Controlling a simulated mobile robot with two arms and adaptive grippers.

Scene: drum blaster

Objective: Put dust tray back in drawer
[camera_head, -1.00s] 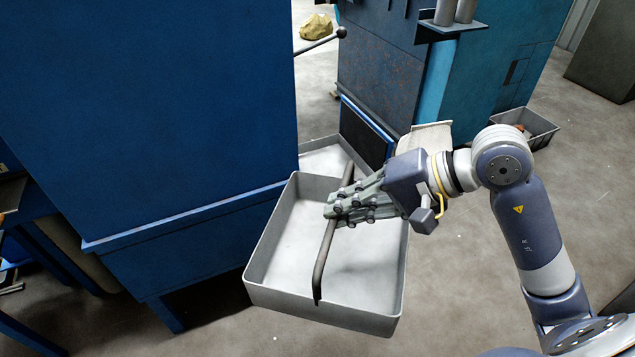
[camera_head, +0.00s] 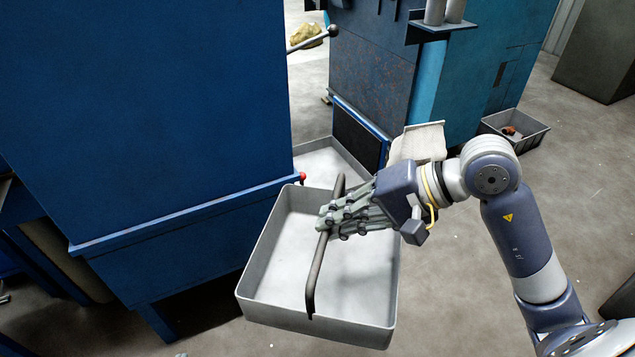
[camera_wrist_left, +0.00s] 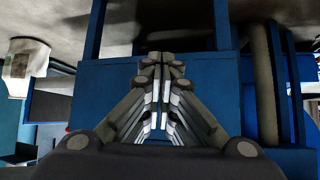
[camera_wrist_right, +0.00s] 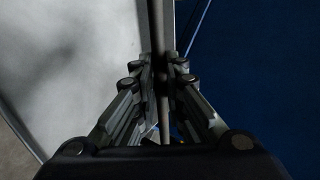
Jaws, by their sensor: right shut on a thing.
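The dust tray (camera_head: 272,275) is a light grey, shallow rectangular box with a dark bar handle (camera_head: 313,268) across its top. It is level and looks empty in front of the blue machine (camera_head: 150,110). My right gripper (camera_head: 327,222) is shut on the handle near its middle. The right wrist view shows the handle (camera_wrist_right: 163,25) between the fingers. My left gripper (camera_wrist_left: 162,65) shows only in its wrist view, fingers together and empty, facing blue framework. A second pale grey tray-like part (camera_head: 318,160) lies behind the dust tray, partly hidden; I cannot tell whether it is the drawer.
A red knob (camera_head: 302,177) sits by the blue machine's corner, close to the tray's back edge. A teal machine (camera_head: 480,70) stands behind. A grey bin (camera_head: 530,132) is on the floor at the right. Floor to the tray's right is clear apart from my arm.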

